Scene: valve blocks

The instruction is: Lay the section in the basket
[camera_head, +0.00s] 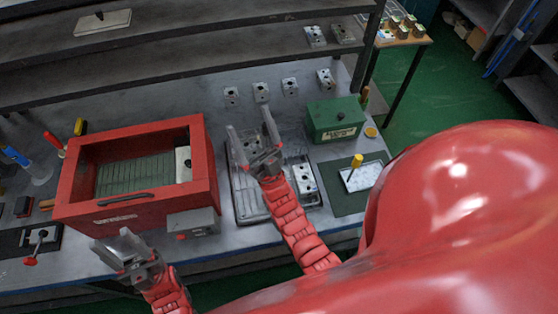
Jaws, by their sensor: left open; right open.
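A red open-topped box (188,204) with a black front handle stands on the bench at the left. Its inside has a dark green slatted floor (130,175); I cannot tell whether this is a separate basket. A light grey block section (183,163) is inside at the right end. A grey tray (244,204) to the right holds another section (304,178) and a part near its back, partly hidden by my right gripper (249,121). That gripper is open and empty above the tray. My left gripper (112,239) is open and empty in front of the box.
Several small blocks (261,91) stand in a row at the back. A green box (335,120) stands right of the tray, and a green mat (344,200) carries a plate (362,177) with a yellow-handled tool. Dark shelves (190,52) overhang the back.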

